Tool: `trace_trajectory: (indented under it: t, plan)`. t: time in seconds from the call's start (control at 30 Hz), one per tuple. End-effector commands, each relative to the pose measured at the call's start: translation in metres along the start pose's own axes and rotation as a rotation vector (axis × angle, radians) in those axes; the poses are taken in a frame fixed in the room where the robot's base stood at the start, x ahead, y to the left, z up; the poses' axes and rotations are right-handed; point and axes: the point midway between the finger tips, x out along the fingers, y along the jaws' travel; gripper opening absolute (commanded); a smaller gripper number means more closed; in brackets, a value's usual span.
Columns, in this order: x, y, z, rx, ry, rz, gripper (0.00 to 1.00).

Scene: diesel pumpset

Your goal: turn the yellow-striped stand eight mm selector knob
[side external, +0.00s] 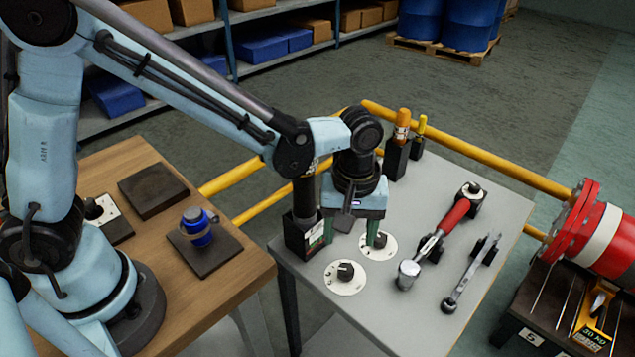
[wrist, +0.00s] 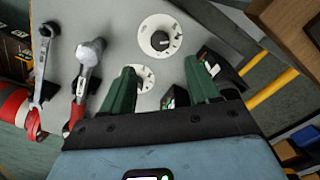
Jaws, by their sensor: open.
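Two white round dials with black selector knobs sit on the grey table: a near knob (side external: 345,271) and a far knob (side external: 379,243). I cannot make out their markings or a yellow stripe, so I cannot tell which is the named one. In the wrist view the near knob (wrist: 160,40) is in full view beyond my fingertips. The far dial (wrist: 143,76) shows partly between the green fingers, its knob mostly hidden. My gripper (side external: 354,238) points down above the table near the far dial, open and empty; it also shows in the wrist view (wrist: 160,68).
A black stand (side external: 296,240) stands left of the dials, close to my gripper. A red-handled tool (side external: 452,217) and a wrench (side external: 470,275) lie to the right. Black holders with orange (side external: 402,128) and yellow-handled tools stand behind. A yellow rail (side external: 470,148) runs along the back.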

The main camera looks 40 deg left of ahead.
Motion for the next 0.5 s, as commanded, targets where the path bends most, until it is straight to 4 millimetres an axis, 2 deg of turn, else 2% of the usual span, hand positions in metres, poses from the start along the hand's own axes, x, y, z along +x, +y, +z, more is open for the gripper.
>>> trace_trajectory:
  t: [0.2,0.5]
  plan:
    - [-0.017,0.000,0.000,0.000,0.000,0.000,0.60]
    - [-0.019,0.000,0.000,0.000,0.000,0.000,0.60]
